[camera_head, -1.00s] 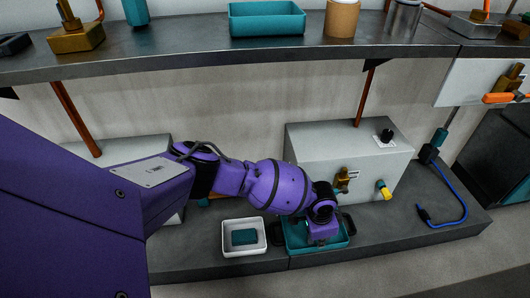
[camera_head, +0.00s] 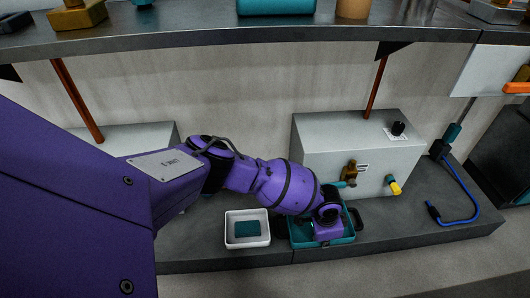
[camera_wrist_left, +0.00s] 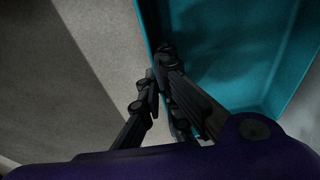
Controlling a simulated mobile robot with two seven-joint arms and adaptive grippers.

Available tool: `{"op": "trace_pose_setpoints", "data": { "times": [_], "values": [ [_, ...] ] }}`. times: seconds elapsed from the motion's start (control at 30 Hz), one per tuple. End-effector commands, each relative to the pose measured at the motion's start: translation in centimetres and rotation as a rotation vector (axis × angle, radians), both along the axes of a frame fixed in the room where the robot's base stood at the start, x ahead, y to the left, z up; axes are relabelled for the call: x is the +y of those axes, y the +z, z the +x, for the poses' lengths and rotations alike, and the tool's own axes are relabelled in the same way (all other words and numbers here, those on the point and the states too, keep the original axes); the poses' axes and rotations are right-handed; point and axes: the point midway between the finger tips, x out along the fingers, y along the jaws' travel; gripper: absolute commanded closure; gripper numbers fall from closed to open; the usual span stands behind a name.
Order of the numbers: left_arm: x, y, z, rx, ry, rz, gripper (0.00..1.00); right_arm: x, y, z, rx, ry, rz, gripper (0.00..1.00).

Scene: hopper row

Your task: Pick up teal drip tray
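The teal drip tray (camera_head: 347,239) sits on the grey lower counter, in front of the grey box with taps. My left gripper (camera_head: 328,236) reaches down onto it and my wrist hides much of the tray. In the left wrist view, the tray (camera_wrist_left: 235,45) fills the upper right. There my left gripper (camera_wrist_left: 159,76) has one finger outside the tray's wall and one inside, closed up on the rim between them. The tray looks level and appears to rest on the counter. My right gripper is not in view.
A white tray (camera_head: 233,241) with a teal block (camera_head: 247,229) stands just left. The grey box (camera_head: 330,150) with a brass tap (camera_head: 349,172) and yellow-ended tap (camera_head: 394,185) is close behind. A blue hose (camera_head: 468,198) lies right. A shelf (camera_head: 200,38) with another teal tray (camera_head: 276,6) runs above.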

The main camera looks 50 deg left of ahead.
Motion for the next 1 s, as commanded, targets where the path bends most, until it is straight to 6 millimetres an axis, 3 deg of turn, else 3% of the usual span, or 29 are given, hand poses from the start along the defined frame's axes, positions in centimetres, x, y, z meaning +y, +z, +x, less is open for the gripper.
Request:
{"op": "trace_pose_setpoints", "data": {
  "times": [0.37,0.57,0.83,1.0],
  "values": [
    [0.0,1.0,0.2,-0.002,0.000,0.000,1.00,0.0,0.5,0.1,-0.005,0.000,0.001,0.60],
    [0.0,3.7,0.1,-0.004,-0.001,0.000,1.00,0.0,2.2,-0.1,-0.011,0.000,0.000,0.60],
    [-2.4,10.3,-4.4,-0.006,-0.003,-0.003,1.00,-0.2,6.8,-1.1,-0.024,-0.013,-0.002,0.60],
    [-4.5,11.9,-8.3,-0.004,-0.003,-0.003,1.00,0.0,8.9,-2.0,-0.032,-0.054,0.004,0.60]
  ]
}}
